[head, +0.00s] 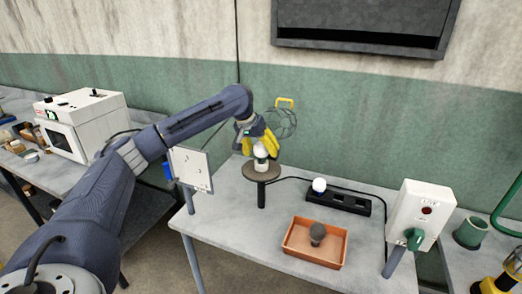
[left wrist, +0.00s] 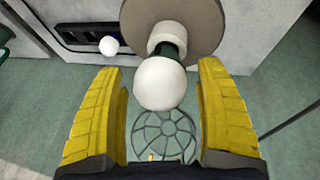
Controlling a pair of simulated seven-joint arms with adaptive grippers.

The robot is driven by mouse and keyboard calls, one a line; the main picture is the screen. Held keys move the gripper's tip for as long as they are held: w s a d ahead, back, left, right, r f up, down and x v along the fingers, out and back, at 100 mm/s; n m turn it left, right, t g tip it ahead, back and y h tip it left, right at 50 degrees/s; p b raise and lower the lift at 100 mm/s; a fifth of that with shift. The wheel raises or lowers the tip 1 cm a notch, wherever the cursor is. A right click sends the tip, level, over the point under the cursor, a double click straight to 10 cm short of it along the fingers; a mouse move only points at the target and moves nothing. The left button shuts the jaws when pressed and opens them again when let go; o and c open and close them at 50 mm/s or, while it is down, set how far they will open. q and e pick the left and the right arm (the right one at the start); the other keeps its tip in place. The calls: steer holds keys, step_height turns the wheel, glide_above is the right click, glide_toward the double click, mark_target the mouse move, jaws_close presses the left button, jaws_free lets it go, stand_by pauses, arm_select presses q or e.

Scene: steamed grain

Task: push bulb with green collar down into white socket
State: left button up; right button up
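The bulb with the green collar (left wrist: 161,84) is white and round; its dark green collar (left wrist: 173,50) meets the white socket (left wrist: 167,36). In the head view the bulb (head: 261,152) stands upright over the white socket (head: 261,164) on a round brown stand (head: 250,173). How deep the collar sits is too small to tell. My left gripper (head: 257,140) is at the bulb from above and behind. In the left wrist view its yellow fingers (left wrist: 161,75) are apart on both sides of the bulb, with gaps between. My right gripper is not in view.
A black socket strip (head: 348,199) holds a white bulb with a blue collar (head: 319,185). An orange tray (head: 299,252) holds a dark bulb (head: 317,231). A switch box (head: 420,208) stands at right and a white panel (head: 192,170) at left. A wire cage (head: 282,123) hangs on the wall.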

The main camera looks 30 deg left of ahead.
arm_select(q)
steer(key=shift+r, duration=0.1)
steer(key=v, duration=1.2)
steer(key=shift+r, duration=2.4)
